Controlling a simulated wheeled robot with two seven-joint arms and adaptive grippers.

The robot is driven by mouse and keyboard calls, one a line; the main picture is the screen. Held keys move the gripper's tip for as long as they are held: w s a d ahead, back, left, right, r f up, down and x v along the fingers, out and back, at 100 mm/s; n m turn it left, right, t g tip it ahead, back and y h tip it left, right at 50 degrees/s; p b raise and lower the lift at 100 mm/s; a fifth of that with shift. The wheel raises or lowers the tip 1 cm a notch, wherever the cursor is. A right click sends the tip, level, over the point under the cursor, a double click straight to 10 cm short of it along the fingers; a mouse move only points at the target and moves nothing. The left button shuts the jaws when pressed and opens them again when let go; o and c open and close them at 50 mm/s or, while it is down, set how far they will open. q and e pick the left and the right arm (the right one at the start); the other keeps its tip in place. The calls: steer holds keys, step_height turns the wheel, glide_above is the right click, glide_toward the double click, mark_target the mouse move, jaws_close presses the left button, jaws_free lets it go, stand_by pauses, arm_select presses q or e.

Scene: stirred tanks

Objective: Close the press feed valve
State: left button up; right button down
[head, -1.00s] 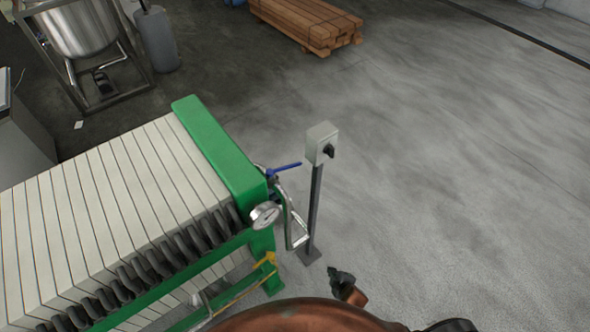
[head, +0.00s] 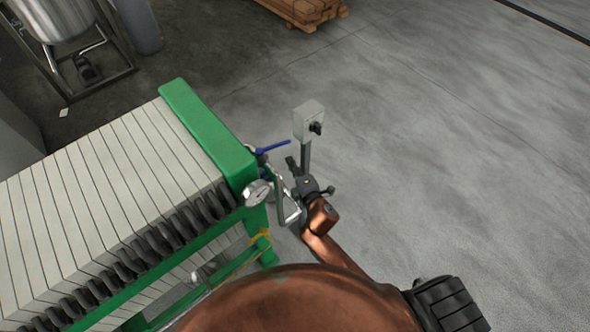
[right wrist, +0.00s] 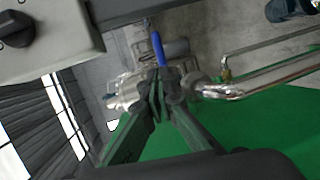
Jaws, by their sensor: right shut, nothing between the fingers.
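The valve's blue lever (head: 273,147) sticks out to the right from the green end of the filter press, beside a round gauge (head: 257,192). In the right wrist view the blue lever (right wrist: 159,50) shows just beyond my fingertips, with silver valve and pipe parts around it. My right gripper (head: 291,164) is shut and empty, just below and right of the lever's free end in the head view. In the right wrist view its fingers (right wrist: 158,82) are together. I cannot tell whether they touch the lever. My left gripper is not in view.
A grey switch box (head: 308,121) with a black knob stands on a post close to my right gripper. A bent silver pipe (head: 287,208) is beside the press (head: 215,140). Timber (head: 305,10) lies at the back. The floor to the right is clear.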

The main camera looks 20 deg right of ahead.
mark_target(280, 145)
steer(key=w, duration=0.2)
steer(key=w+f, duration=0.1)
steer(key=w, duration=0.2)
steer(key=w+b, duration=0.1)
steer(key=w, duration=0.1)
steer(key=shift+w+a+f, duration=0.2)
steer(key=shift+f, duration=0.05)
